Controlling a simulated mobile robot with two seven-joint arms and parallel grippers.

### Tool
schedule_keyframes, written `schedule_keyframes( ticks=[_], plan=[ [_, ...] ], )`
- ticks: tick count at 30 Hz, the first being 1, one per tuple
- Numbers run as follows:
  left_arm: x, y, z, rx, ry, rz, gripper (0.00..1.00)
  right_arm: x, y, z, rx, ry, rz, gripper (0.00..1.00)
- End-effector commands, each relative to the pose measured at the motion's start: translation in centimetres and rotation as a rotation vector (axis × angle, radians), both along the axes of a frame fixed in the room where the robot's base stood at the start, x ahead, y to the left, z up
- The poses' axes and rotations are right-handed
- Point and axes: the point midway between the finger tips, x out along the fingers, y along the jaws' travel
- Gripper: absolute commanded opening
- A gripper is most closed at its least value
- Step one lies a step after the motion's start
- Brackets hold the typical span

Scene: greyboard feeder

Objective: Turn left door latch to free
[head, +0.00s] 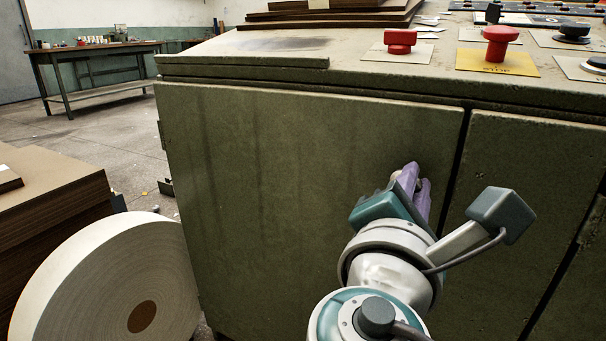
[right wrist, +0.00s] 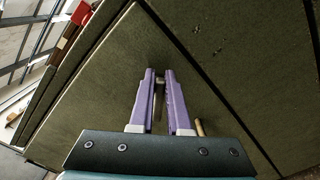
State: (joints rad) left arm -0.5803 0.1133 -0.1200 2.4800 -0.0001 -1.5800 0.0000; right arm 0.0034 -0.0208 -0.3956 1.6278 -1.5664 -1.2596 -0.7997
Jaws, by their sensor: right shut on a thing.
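The left door (head: 270,190) is a wide olive-green panel on the front of the machine and sits closed, flush with the frame. My right gripper (head: 418,183) is at the door's upper right part, near the gap to the right door. In the right wrist view, the purple fingers of my right gripper (right wrist: 158,80) are closed around a small metallic latch (right wrist: 158,88) on the door face. The fingers hide most of the latch, so its exact angle cannot be told. My left gripper is not in view.
The right door (head: 520,190) lies beyond a dark gap. A small brass-coloured piece (right wrist: 200,128) shows beside the fingers. Red buttons (head: 497,40) sit on the console above. A large paper roll (head: 80,280) and a board stack (head: 50,190) stand at left.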

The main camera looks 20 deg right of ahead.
Motion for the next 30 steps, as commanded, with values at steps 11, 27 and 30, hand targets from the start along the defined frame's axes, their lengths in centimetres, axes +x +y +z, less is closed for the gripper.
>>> schedule_keyframes(
  ticks=[11,27,30],
  plan=[
    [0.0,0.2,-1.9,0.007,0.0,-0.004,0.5,-0.4,-0.3,-1.0,0.232,-0.27,-0.001,0.0],
    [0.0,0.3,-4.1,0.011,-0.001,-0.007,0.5,-0.5,-0.4,-1.7,0.45,-0.527,-0.001,0.0],
    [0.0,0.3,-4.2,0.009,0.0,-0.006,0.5,-0.5,-0.4,-1.7,0.468,-0.546,0.0,0.0]
  ],
)
